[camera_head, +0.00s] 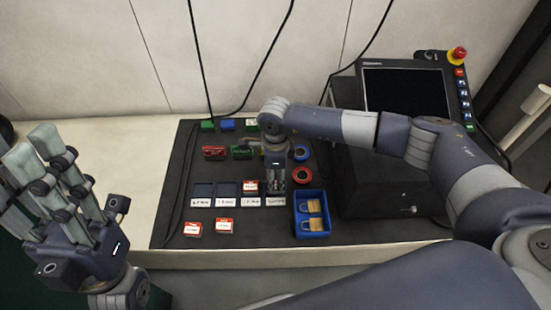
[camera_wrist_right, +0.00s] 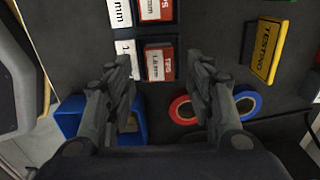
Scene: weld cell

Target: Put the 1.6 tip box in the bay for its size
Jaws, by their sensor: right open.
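A red and white tip box (camera_wrist_right: 160,62) marked about 1.6 mm sits in the end bay, between the fingers of my open right gripper (camera_wrist_right: 165,75) in the wrist view. The fingers stand apart and I see no clear contact. In the head view my right gripper (camera_head: 275,182) points down over this fourth bay and hides most of the box. Another red and white box (camera_head: 250,187) sits in the third bay. The first bay (camera_head: 203,190) and second bay (camera_head: 227,190) are empty. White size labels (camera_head: 225,202) lie in front. My left gripper (camera_head: 38,150) is open and empty at the left.
Two loose red and white boxes, one left (camera_head: 193,228) and one right (camera_head: 224,226), lie in front of the labels. A blue bin (camera_head: 296,222), red tape roll (camera_head: 303,175) and blue tape roll (camera_head: 301,153) are right of the bays. A monitor (camera_head: 405,92) stands behind.

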